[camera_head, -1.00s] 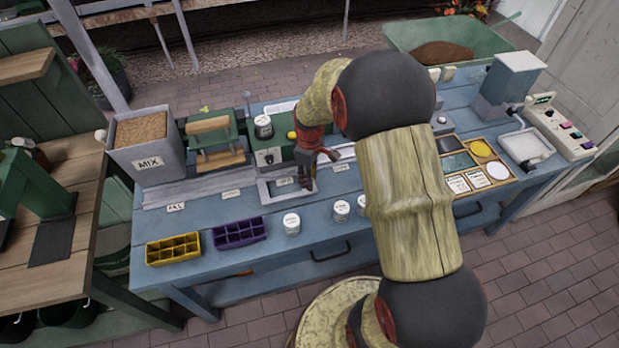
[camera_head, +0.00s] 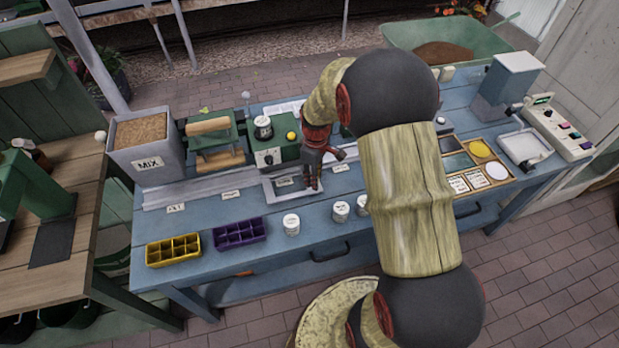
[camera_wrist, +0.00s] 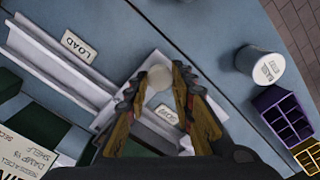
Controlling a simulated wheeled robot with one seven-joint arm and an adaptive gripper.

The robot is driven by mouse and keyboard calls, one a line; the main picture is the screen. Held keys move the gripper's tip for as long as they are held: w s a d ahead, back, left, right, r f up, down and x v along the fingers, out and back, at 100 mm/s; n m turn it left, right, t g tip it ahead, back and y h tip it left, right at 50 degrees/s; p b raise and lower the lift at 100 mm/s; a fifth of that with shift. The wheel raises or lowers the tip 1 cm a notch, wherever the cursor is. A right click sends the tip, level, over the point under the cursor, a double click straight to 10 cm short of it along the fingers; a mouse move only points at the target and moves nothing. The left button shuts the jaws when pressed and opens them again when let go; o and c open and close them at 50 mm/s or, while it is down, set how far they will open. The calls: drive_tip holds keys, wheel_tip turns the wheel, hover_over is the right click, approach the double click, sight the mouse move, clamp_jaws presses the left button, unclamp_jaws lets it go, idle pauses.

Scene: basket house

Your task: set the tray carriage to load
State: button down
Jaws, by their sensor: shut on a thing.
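The tray carriage (camera_head: 266,191) is a pale grey frame on the rail along the blue bench, in front of the green machine. A label inside it also shows in the wrist view (camera_wrist: 167,114). My gripper (camera_head: 314,187) is at the carriage's right front side. In the wrist view my gripper (camera_wrist: 160,82) has its fingers on either side of a pale round knob (camera_wrist: 160,76) and is shut on it. The LOAD label (camera_wrist: 78,46) lies beside the rail, to the right of the carriage in the head view (camera_head: 342,168). My fingers hide part of the carriage.
A yellow cell tray (camera_head: 173,250), a purple cell tray (camera_head: 239,233) and white pots (camera_head: 291,224) stand along the bench's front. The green machine (camera_head: 275,150) stands behind the carriage. The MIX bin (camera_head: 147,163) is at the left end. My arm hides part of the bench.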

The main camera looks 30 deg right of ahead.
drive_tip(key=s+d+p, duration=0.1)
drive_tip(key=d, duration=0.5)
drive_tip(key=s+d, duration=0.2)
drive_tip(key=d, duration=0.4)
drive_tip(key=s+d+p, duration=0.1)
drive_tip(key=s+d, duration=0.1)
drive_tip(key=d, duration=0.4)
drive_tip(key=shift+s+d+p, duration=0.2)
drive_tip(key=shift+d+p, duration=0.1)
drive_tip(key=c, duration=2)
unclamp_jaws()
drive_tip(key=shift+d, duration=0.1)
drive_tip(key=o, duration=0.3)
drive_tip(key=shift+d, duration=0.15)
drive_tip(key=shift+o, duration=1.1)
drive_tip(key=shift+r, duration=0.2)
wheel_tip(320, 180, up, 12)
drive_tip(key=shift+f, duration=0.2)
